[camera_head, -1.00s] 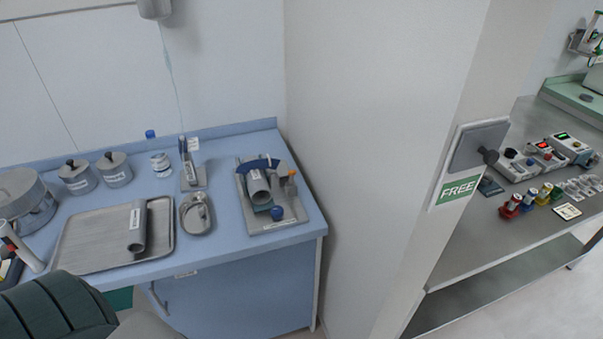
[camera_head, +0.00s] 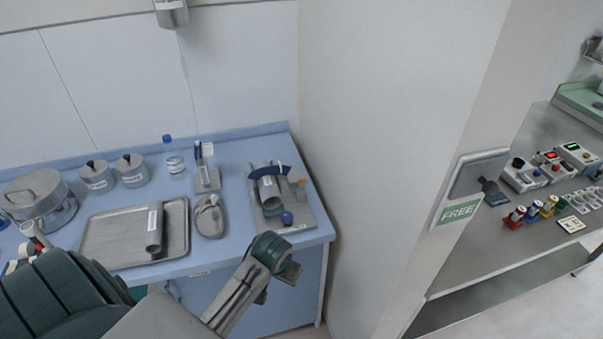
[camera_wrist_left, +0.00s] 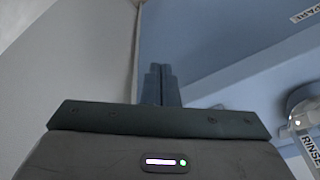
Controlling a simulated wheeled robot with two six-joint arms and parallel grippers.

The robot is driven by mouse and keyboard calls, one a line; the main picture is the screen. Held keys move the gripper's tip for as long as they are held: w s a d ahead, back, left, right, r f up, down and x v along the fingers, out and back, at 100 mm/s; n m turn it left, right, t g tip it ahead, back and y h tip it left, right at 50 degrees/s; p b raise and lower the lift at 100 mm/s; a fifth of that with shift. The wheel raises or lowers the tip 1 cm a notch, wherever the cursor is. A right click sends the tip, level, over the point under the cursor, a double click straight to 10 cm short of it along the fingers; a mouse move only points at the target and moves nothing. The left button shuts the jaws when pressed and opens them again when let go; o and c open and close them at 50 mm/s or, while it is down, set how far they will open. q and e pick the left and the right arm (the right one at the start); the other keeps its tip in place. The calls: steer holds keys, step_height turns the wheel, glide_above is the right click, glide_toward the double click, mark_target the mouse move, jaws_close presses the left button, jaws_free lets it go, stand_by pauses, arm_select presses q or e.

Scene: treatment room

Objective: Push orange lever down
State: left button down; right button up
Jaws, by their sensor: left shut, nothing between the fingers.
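The orange lever (camera_head: 302,182) is a small spot of orange at the right side of a grey device (camera_head: 272,221) on the blue counter, in the head view. In the left wrist view my left gripper (camera_wrist_left: 160,72) is shut and empty, and the lever does not show. My right gripper is not in view.
A steel tray (camera_head: 100,238) with a grey tube, a kidney dish (camera_head: 209,216), lidded pots and a bottle (camera_head: 174,162) stand left of the device. A white wall (camera_head: 390,130) rises to its right. A bottle marked RINSE (camera_wrist_left: 303,125) shows in the wrist view.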

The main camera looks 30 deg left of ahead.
arm_select(q)
steer(key=w+a+r+n+g, duration=0.15)
steer(key=w+a+r, duration=0.3)
steer(key=w, duration=0.45)
steer(key=w+a+r+n+t, duration=0.1)
steer(key=w+a+r+n, duration=0.3)
steer(key=w, duration=0.6)
steer(key=w+a+r+n, duration=0.1)
steer(key=w+a+r, duration=0.1)
steer(key=w+r, duration=0.3)
steer(key=w+a+r+n+g, duration=0.1)
steer(key=w+r, duration=0.3)
steer(key=r, duration=0.5)
steer(key=shift+w+a+r+n, duration=0.25)
steer(key=shift+w+a+n, duration=0.2)
steer(key=shift+a, duration=0.45)
